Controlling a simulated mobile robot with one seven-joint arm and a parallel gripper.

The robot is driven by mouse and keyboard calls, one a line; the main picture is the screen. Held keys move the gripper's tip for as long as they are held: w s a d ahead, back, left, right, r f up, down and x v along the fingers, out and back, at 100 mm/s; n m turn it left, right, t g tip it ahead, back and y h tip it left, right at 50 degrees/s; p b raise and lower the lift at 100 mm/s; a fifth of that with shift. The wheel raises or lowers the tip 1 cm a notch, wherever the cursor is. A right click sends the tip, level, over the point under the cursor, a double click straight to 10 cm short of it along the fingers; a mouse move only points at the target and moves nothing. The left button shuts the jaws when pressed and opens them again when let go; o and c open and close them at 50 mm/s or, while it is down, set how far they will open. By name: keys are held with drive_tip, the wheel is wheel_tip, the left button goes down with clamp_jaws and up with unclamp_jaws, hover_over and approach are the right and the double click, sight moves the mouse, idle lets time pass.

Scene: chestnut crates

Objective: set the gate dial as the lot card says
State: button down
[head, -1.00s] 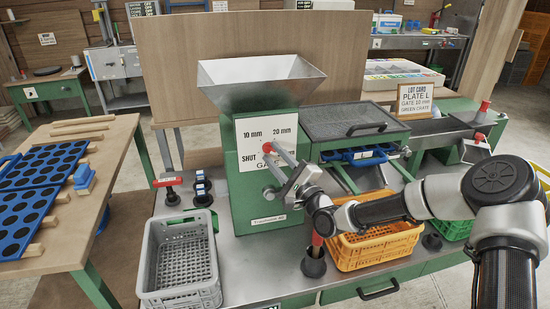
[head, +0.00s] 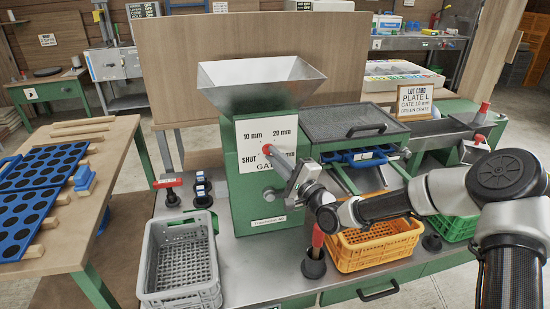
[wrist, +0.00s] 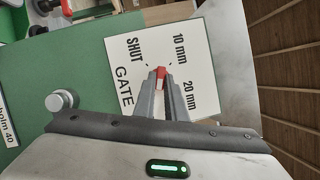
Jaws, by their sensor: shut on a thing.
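The gate dial shows as a red-ended piece (head: 266,149) on the white plate (head: 246,133) of the green machine. The plate reads SHUT, 10 mm, 20 mm and GATE. My gripper (wrist: 160,84) is shut on the dial, with its fingers either side. In the wrist view, the dial's red end (wrist: 160,71) lies between the words SHUT and 10 mm; the fingers hide much of the rest. The lot card (head: 414,102) stands at the right and reads PLATE L, GATE 10 mm, GREEN CRATE.
A steel hopper (head: 262,76) tops the machine. A grey crate (head: 148,275), an orange crate (head: 376,256) and a green crate (head: 452,230) stand along the bench. A red-handled tool (head: 317,236) stands upright just below my arm. A round metal knob (wrist: 60,101) sits beside the plate.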

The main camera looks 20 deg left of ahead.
drive_tip(key=n+h+b, duration=0.1)
drive_tip(key=n+h, duration=0.1)
drive_tip(key=n, duration=0.3)
drive_tip(key=a+r+n+h+b, duration=0.1)
drive_tip(key=n+h+b, duration=0.1)
drive_tip(key=n, duration=0.4)
drive_tip(key=r+n+h+b, duration=0.1)
drive_tip(key=n+h+b, duration=0.1)
drive_tip(key=n+h, duration=0.2)
drive_tip(key=shift+s+a+n, duration=0.15)
drive_tip(key=shift+s+n, duration=0.25)
drive_tip(key=shift+n, duration=0.8)
drive_tip(key=shift+s+a+f+n+t+h+p, duration=0.1)
drive_tip(key=shift+n+t+h+p, duration=0.6)
drive_tip(key=shift+n+p, duration=0.95)
drive_tip(key=shift+a+f+n+t+h+p, duration=0.1)
drive_tip(key=shift+n+t+h+p, duration=0.3)
drive_tip(key=shift+n+h+p, duration=1.25)
drive_tip(key=shift+m+y+p, duration=0.5)
drive_tip(key=shift+y+p, duration=0.15)
